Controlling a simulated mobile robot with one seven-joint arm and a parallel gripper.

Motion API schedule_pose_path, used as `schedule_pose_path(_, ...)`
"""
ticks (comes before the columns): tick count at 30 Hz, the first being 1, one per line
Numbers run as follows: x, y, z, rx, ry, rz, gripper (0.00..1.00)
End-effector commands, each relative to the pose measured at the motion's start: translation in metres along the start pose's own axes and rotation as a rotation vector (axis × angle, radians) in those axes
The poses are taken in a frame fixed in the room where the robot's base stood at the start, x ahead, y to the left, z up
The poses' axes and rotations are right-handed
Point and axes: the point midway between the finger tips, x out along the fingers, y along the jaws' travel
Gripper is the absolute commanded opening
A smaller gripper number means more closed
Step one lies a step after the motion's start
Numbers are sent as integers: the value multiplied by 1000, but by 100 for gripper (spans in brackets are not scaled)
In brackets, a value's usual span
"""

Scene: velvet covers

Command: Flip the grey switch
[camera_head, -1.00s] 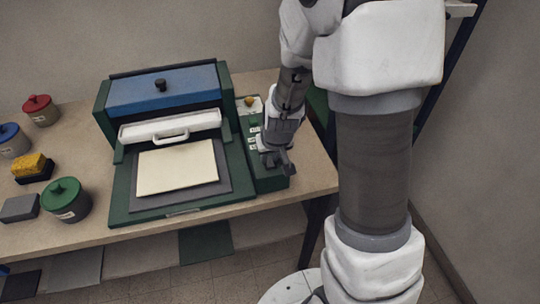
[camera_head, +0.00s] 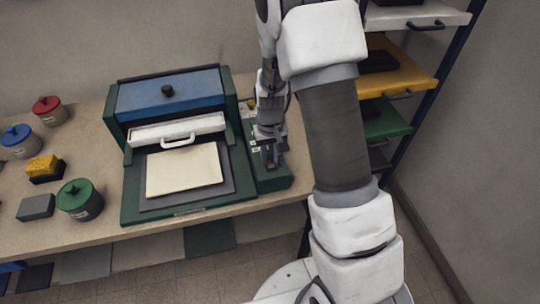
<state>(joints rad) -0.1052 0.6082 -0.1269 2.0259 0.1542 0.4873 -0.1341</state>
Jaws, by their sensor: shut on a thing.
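A green control panel (camera_head: 273,181) stands on the table along the right side of a green and blue press. My gripper (camera_head: 270,160) points down over the middle of this panel, its fingers close together at the panel's surface. The grey switch cannot be made out; my gripper and wrist cover that part of the panel. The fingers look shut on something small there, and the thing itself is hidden. A small yellow-orange knob (camera_head: 251,104) shows at the panel's far end.
The press has a blue lid (camera_head: 168,92), a white handle bar (camera_head: 178,141) and a cream sheet (camera_head: 184,170) on its bed. Lidded pots, including a green-lidded one (camera_head: 80,200), stand at left. A rack with a yellow tray (camera_head: 405,75) is at right, behind my arm.

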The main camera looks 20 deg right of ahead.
Motion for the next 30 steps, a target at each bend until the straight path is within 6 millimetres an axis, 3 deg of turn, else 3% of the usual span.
schedule_pose_path(1, 0, 0, 1, 0, -2, 0, 29)
schedule_pose_path(6, 0, 0, 0, 0, -1, 0, 57)
schedule_pose_path(17, -4, 0, 0, 0, 2, 0, 57)
schedule_pose_path(23, -32, 0, -1, 1, 5, -1, 57)
schedule_pose_path(30, -89, 0, -1, 0, 8, -1, 57)
